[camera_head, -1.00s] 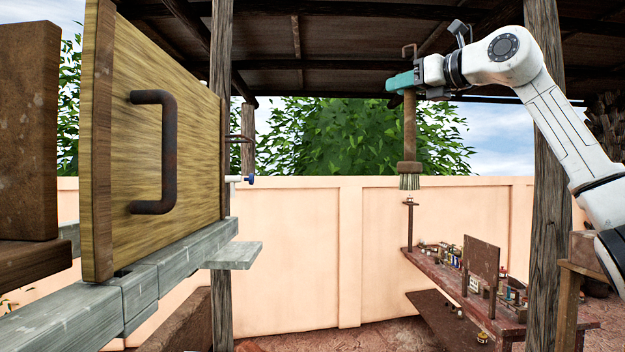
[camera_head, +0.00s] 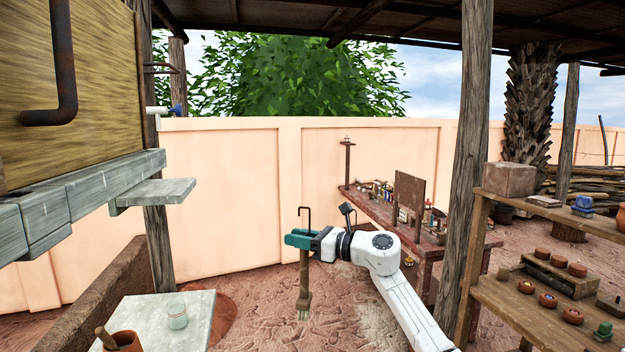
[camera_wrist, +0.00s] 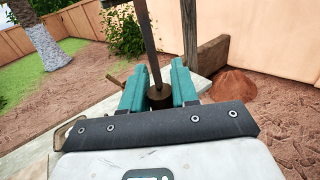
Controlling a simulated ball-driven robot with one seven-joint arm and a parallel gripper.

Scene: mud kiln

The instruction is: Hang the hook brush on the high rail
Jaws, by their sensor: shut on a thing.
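My gripper (camera_head: 299,240) has teal fingers and is shut on the hook brush (camera_head: 304,283) near its top. The brush hangs upright, its dark metal hook (camera_head: 304,211) above the fingers and its pale bristles down, in the air. In the wrist view the brush's shaft (camera_wrist: 150,45) stands between the teal fingertips. A thin dark bar (camera_head: 162,68) juts from the wooden post at upper left, well above and left of my gripper; it may be the high rail, but I cannot tell for sure.
A wooden panel with a metal handle (camera_head: 63,60) and a stone ledge (camera_head: 95,195) fill the left. A pale table (camera_head: 180,315) with a glass jar stands below. A post (camera_head: 474,150) and shelves (camera_head: 530,200) with pots stand right. Bare ground lies under the brush.

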